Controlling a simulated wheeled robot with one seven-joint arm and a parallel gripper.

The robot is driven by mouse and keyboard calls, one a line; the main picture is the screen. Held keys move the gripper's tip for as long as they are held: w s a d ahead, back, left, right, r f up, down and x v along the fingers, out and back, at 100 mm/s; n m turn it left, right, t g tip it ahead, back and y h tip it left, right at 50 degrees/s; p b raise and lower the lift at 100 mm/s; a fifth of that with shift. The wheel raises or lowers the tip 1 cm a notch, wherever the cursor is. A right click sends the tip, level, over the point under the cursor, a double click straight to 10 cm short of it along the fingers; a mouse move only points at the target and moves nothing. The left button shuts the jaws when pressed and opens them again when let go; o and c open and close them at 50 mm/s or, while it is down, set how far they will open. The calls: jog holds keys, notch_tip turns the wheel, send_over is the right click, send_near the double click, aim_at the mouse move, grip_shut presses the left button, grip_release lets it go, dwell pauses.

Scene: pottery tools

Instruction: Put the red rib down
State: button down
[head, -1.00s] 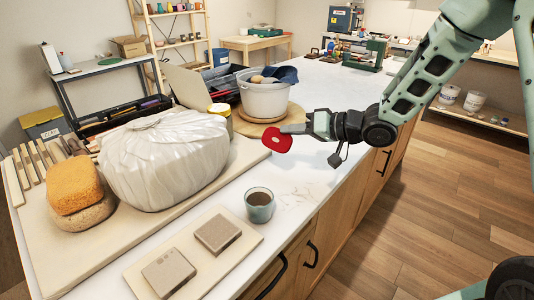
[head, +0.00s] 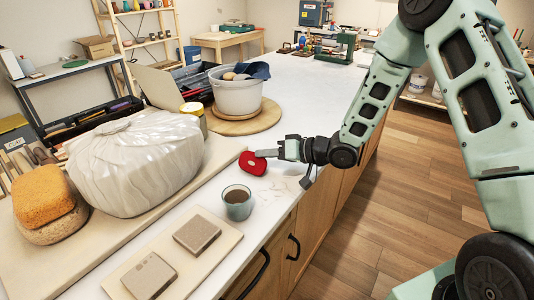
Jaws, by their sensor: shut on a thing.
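The red rib (head: 252,164) is a small flat red piece with a dark spot in it. It is at the tips of my gripper (head: 268,154), which is shut on it. The rib is over the white counter (head: 284,179), behind the cup and to the right of the wrapped clay. It looks low, close to the counter top; I cannot tell whether it touches. The finger side facing away from the camera is hidden.
A cup of brown liquid (head: 238,203) stands just in front of the rib. A plastic-wrapped lump (head: 135,165) is at left. A white bucket (head: 237,97) stands on a round wooden board (head: 243,125) behind. Two grey tiles lie on a pale board (head: 172,262). Bare counter lies behind the gripper.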

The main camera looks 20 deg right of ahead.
jog(key=shift+f, duration=0.35)
jog(key=c, duration=1.5)
grip_release()
jog(key=shift+r, duration=0.1)
